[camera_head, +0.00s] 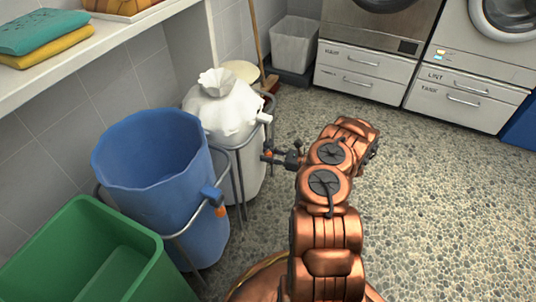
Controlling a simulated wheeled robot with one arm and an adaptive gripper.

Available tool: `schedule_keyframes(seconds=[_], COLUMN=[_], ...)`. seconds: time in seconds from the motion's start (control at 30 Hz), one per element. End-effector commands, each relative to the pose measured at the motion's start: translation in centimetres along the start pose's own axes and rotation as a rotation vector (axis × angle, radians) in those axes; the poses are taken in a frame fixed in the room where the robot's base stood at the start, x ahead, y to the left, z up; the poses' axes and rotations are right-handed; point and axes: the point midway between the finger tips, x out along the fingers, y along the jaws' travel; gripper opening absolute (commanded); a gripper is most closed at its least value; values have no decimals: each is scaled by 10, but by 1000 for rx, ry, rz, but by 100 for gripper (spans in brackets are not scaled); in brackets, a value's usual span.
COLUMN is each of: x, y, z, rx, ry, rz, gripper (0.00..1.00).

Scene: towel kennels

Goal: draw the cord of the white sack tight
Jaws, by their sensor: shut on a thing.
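The white sack (222,110) hangs in a metal frame at the upper middle of the view. Its top is bunched into a ruffled, narrow neck. A small white fitting (264,118) sticks out on the right of its rim. My gripper (270,156) is at the right side of the sack, below that fitting. It is shut on a small orange tab (266,155), which looks like the cord's pull. The cord itself is too thin to make out.
An open blue sack (165,215), with a blue fitting and orange tab, stands in front of the white one. A green bin (150,262) is at lower left. A shelf with folded towels (45,35) is above. A broom and grey bin (293,45) stand behind. Floor to the right is clear.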

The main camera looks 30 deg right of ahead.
Motion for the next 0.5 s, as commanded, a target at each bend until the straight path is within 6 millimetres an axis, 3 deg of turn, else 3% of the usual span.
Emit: schedule_keyframes(seconds=[0.1, 0.13, 0.37, 0.5], x=[0, -1, 0, 0], y=[0, 0, 0, 0], z=[-6, -6, -4, -4], rx=[4, 4, 3, 3], ry=[11, 11, 8, 6], rz=[-3, -2, -2, -1], gripper=[0, 34, 58, 58])
